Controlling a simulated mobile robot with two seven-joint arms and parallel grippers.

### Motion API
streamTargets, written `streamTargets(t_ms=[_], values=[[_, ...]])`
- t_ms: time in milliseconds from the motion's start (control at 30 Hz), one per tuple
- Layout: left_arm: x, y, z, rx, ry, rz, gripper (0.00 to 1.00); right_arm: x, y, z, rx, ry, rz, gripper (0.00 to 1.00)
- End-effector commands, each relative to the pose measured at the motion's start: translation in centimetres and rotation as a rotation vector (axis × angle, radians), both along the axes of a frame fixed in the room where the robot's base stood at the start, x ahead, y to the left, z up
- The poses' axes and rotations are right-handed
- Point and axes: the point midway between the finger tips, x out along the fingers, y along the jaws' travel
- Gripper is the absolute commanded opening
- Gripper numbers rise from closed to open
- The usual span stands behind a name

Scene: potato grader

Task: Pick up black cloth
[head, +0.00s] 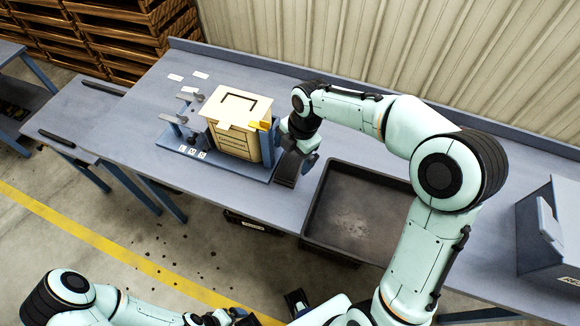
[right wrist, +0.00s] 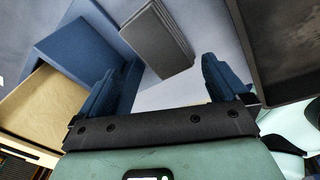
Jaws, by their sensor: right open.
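The black cloth (right wrist: 152,42) looks like a dark grey, folded, layered stack on the table, between the blue stand and the dark tray. It also shows in the head view (head: 286,173), partly covered by my right gripper (head: 297,152). In the right wrist view my right gripper (right wrist: 165,84) is open, its two blue fingers apart with nothing held. The cloth shows ahead of the gap between them, nearer the left finger. Whether a finger touches it I cannot tell. My left arm is low at the bottom left of the head view; its finger state is unclear.
A blue stand (head: 180,150) holding a cream box (head: 236,108) is left of the cloth. A dark, shallow tray (head: 355,205) lies to the right. A grey-blue bin (head: 548,235) stands at the far right. The table (head: 345,150) is bare behind the tray.

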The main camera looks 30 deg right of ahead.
Motion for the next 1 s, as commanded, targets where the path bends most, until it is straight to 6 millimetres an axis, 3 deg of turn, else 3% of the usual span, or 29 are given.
streamTargets(t_ms=[167, 500, 767, 800, 900, 933, 1000], values=[[0.0, 0.0, -0.1, 0.000, 0.000, 0.000, 0.94, 0.1, 0.0, -1.2, -0.001, 0.000, 0.000, 1.00], [-0.1, 0.0, -0.2, 0.000, 0.001, 0.000, 0.94, 0.6, 0.2, -5.6, 0.001, 0.000, 0.000, 1.00], [-0.1, 0.0, -0.2, 0.000, 0.001, 0.000, 0.94, 0.6, 0.3, -5.9, 0.001, -0.002, 0.000, 1.00], [-0.1, 0.0, -0.2, 0.000, 0.001, 0.000, 0.94, 0.6, 0.2, -5.9, 0.001, -0.002, 0.000, 0.94], [-0.1, 0.0, -0.2, 0.000, 0.001, 0.000, 0.94, 0.6, 0.2, -5.9, 0.001, -0.002, 0.000, 0.61], [-0.1, 0.0, -0.2, 0.000, 0.001, 0.000, 0.94, 0.6, 0.2, -5.9, 0.001, -0.002, 0.000, 0.55], [-0.1, 0.0, -0.3, 0.000, 0.001, 0.000, 0.94, 0.6, 0.2, -5.9, 0.001, -0.002, 0.000, 0.55]])
